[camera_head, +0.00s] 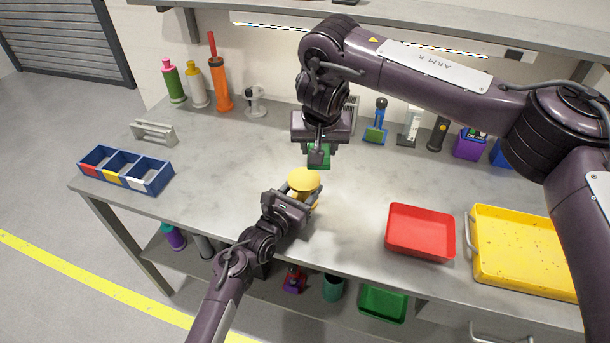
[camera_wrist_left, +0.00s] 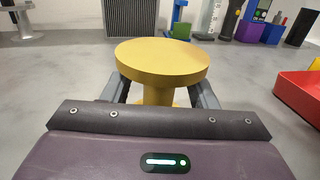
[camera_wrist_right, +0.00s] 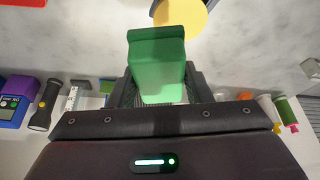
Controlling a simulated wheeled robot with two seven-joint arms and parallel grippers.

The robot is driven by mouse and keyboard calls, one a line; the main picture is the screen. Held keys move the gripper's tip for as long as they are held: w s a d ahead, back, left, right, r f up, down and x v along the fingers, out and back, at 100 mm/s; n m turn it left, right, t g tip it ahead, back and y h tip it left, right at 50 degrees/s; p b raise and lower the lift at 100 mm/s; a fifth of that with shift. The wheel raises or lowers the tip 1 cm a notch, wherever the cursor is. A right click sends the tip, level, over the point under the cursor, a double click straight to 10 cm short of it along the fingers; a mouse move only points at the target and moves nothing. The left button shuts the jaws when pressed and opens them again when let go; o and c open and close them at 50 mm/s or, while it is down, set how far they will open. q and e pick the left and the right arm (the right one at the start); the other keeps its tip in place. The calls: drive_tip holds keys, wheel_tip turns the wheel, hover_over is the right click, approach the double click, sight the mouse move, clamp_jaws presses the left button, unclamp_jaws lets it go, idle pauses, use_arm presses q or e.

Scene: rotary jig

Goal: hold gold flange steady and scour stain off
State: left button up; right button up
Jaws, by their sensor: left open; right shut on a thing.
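The gold flange (camera_head: 304,179) stands near the front middle of the bench; in the left wrist view its round top (camera_wrist_left: 162,58) sits on a narrower stem. No stain is discernible on the top. My left gripper (camera_head: 303,197) is open, its fingers on either side of the stem below the disc; whether they touch it is hidden. My right gripper (camera_head: 318,150) is shut on a green scouring block (camera_wrist_right: 160,65) and holds it above the bench, behind the flange. In the right wrist view the flange shows partly past the block.
A red tray (camera_head: 420,233) and a yellow tray (camera_head: 528,285) lie to the right. A blue divided bin (camera_head: 152,182) and a grey handled fixture (camera_head: 153,132) stand at left. Bottles (camera_head: 174,83) and tools line the back. The bench around the flange is clear.

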use_arm(q)
drive_tip(key=shift+s, duration=0.1)
drive_tip(key=v, duration=1.1)
drive_tip(key=shift+s+a, duration=0.3)
drive_tip(key=shift+a, duration=0.05)
